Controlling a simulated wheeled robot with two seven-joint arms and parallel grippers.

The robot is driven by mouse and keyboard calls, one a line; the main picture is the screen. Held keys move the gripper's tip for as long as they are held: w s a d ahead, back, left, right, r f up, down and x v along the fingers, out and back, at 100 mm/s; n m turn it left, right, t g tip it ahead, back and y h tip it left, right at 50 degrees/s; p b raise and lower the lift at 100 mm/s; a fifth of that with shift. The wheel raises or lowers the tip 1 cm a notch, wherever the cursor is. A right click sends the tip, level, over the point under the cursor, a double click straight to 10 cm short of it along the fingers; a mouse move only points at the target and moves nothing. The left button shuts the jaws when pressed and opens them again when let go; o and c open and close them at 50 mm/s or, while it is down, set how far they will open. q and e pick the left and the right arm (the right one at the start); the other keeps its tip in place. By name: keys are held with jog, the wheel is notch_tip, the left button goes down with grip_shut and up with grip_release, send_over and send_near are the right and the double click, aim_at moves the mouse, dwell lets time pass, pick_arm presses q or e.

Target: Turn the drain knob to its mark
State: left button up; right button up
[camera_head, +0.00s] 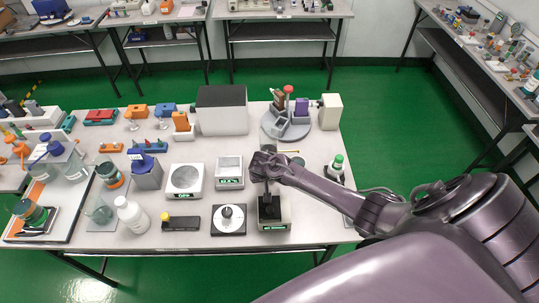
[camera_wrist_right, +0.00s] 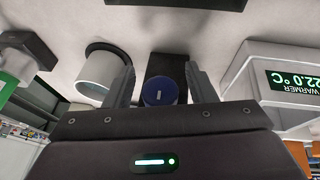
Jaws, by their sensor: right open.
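A round blue knob (camera_wrist_right: 158,94) with a short white line on its face shows in the right wrist view, in front of a dark block (camera_wrist_right: 166,66). I take it for the drain knob; the mark it turns to cannot be made out. My right gripper (camera_wrist_right: 161,86) is open, with one finger on each side of the knob. Whether the fingers touch it I cannot tell. In the head view my right gripper (camera_head: 267,198) points down over the bench, and the knob is hidden there. My left gripper is not in view.
A white warmer (camera_wrist_right: 290,85) reading 22.0 °C and a pale open cylinder (camera_wrist_right: 100,75) flank the knob in the wrist view. In the head view, a grey box (camera_head: 222,112), a loaded turntable (camera_head: 270,127), a green-capped bottle (camera_head: 337,169) and a white bottle (camera_head: 132,215) stand around.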

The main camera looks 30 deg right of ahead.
jog(key=v, duration=0.7)
jog(key=shift+r, duration=0.15)
jog(key=shift+s, duration=0.15)
